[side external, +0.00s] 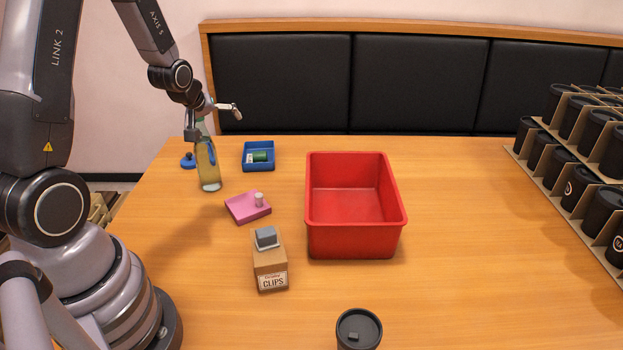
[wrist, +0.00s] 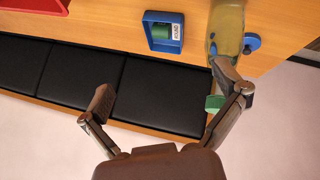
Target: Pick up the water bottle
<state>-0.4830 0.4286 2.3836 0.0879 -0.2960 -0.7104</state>
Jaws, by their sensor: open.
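The water bottle (side external: 208,168), tall with a yellowish see-through body, stands upright at the far left of the table. In the side view my gripper (side external: 214,121) is at the height of its top and partly hides it. In the wrist view the bottle (wrist: 229,22) is at the upper right. My gripper (wrist: 163,84) is wide open there with nothing between its fingers. The right finger crosses in front of the bottle's upper part, and a green piece, perhaps the cap, shows beside it. I cannot tell whether finger and bottle touch.
A blue tray (side external: 246,167) holding a green item is right of the bottle. A small blue object (side external: 187,161) is close on its left. A pink block (side external: 240,210), clips box (side external: 270,275), red bin (side external: 356,249) and black cup (side external: 358,328) stand nearer. The table's right side is partly clear.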

